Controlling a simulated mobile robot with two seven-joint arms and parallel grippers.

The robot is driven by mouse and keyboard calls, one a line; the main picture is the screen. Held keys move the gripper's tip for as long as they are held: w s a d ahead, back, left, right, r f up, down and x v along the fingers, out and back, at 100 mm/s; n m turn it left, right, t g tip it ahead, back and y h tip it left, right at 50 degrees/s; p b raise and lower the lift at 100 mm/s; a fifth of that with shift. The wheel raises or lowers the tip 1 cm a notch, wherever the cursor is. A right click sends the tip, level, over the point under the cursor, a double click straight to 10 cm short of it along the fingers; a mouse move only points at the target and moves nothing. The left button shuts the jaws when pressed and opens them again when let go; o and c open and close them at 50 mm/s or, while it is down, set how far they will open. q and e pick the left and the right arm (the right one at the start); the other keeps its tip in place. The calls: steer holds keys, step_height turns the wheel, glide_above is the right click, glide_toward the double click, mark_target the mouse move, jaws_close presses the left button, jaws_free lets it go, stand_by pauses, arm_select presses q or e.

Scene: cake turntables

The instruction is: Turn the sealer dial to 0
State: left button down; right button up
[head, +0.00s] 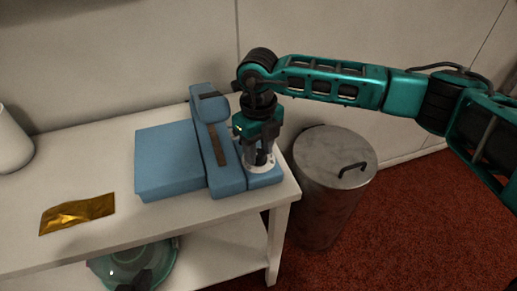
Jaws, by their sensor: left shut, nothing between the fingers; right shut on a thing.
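The sealer (172,158) is a blue machine with a flat bed, a hinged arm with a dark strip, and a lower block at its right. It stands at the right end of the white table. Its dial (261,161) sits on the right block, on a pale round plate, and is mostly hidden by my gripper. My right gripper (259,160) points down and is shut on the dial. The dial's setting cannot be read.
A gold packet (77,213) lies on the white table (105,175) left of the sealer. A white container (12,140) stands at the far left. A lidded metal bin (333,190) stands right of the table. A greenish round object (150,262) shows below the tabletop.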

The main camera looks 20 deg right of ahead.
stand_by(0.4)
steer(key=o, duration=1.1)
steer(key=shift+c, duration=0.2)
